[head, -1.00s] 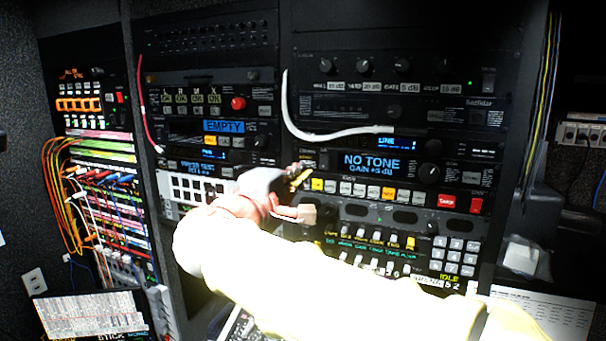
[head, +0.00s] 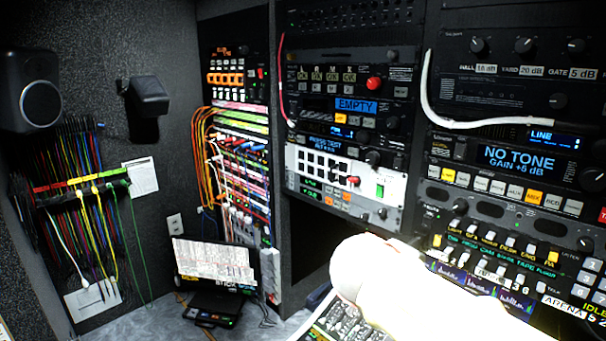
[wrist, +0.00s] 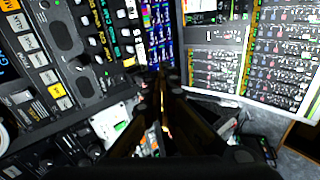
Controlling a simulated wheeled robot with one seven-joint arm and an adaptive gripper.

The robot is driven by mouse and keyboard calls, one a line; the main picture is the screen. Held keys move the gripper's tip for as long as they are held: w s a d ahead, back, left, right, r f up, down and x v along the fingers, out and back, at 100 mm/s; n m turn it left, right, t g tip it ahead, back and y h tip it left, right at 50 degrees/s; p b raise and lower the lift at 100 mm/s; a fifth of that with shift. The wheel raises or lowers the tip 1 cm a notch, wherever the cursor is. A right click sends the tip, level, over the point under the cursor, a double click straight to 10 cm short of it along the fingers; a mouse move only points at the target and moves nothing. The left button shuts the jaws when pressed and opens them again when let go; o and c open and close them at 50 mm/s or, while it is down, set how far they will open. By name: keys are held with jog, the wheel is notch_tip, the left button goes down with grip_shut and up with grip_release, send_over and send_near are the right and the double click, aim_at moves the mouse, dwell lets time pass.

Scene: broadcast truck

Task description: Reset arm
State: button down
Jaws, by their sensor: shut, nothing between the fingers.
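My arm (head: 425,290) reaches in from the lower right of the head view, brightly overexposed, in front of the lower rack panels. My gripper is not visible in the head view. In the wrist view my gripper (wrist: 166,85) points away from the camera with its dark fingers together, and nothing shows between them.
The right rack carries a "NO TONE" display (head: 520,160) and a white cable (head: 428,90). A patch panel (head: 237,175) with coloured cables stands left of centre. A small screen (head: 213,262) sits on the desk. A speaker (head: 32,92) hangs at far left.

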jog(key=s+a+f+m+g+y+b, duration=0.1)
jog(key=s+f+b, duration=0.4)
jog(key=f, duration=0.5)
jog(key=s+a+f+m+g+y+b, duration=0.1)
jog(key=s+f+m+y+b, duration=0.3)
jog(key=f, duration=0.7)
jog(key=s+a+f+m+y+b, duration=0.1)
jog(key=s+f+m+y+b, duration=0.1)
jog(key=s+f+b, duration=0.6)
jog(key=s+f+m, duration=0.1)
jog(key=s+f, duration=0.2)
jog(key=shift+s+f+g, duration=0.15)
jog(key=shift+g, duration=0.25)
jog(key=c, duration=2.6)
grip_release()
jog(key=shift+a, duration=0.1)
